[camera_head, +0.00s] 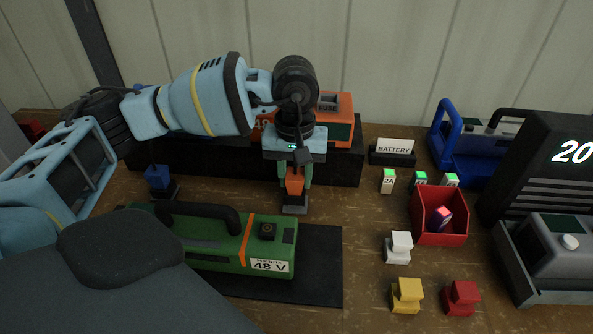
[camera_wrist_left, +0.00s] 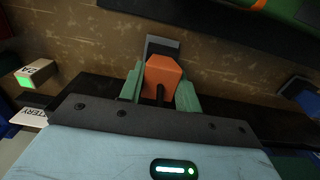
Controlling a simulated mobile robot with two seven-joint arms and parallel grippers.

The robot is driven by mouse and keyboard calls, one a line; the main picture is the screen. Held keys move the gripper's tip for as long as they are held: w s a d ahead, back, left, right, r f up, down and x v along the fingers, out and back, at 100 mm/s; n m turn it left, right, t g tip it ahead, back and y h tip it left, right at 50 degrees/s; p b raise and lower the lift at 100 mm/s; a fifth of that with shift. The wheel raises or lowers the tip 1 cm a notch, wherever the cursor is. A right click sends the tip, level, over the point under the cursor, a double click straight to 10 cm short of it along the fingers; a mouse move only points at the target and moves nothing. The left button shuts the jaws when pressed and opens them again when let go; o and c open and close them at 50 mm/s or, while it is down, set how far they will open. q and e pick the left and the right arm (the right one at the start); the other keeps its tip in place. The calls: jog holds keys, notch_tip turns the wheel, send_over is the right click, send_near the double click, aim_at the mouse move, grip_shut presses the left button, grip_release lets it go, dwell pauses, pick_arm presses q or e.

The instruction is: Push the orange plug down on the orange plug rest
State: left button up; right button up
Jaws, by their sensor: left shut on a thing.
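The orange plug (camera_head: 294,184) is between the green fingers of my left gripper (camera_head: 294,174), which is shut on it. The plug also shows in the left wrist view (camera_wrist_left: 163,76), with a dark cable on it, between the fingertips of the left gripper (camera_wrist_left: 160,92). The grey orange plug rest (camera_head: 295,206) is directly below the plug, and its edge shows behind the plug in the left wrist view (camera_wrist_left: 162,46). The plug looks upright at the rest; whether it is fully seated I cannot tell. My right gripper is not in view.
A green 48 V battery (camera_head: 215,242) lies on a black mat (camera_head: 320,265) in front. An orange battery (camera_head: 338,128) stands behind on a black base. White (camera_head: 399,248), yellow (camera_head: 406,296) and red (camera_head: 461,298) rests and a red bin (camera_head: 440,232) are to the right.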

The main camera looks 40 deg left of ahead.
pick_arm(q)
jog(key=shift+f+b, duration=0.35)
jog(key=shift+f, duration=0.35)
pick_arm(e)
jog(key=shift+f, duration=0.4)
pick_arm(q)
jog(key=shift+f, duration=0.2)
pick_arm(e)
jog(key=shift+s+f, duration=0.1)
pick_arm(q)
jog(key=o, duration=1.1)
notch_tip(320, 180, up, 8)
jog(key=shift+f, duration=0.1)
jog(key=shift+r, duration=0.2)
jog(key=shift+r+p, duration=1.4)
jog(key=shift+r, duration=1.4)
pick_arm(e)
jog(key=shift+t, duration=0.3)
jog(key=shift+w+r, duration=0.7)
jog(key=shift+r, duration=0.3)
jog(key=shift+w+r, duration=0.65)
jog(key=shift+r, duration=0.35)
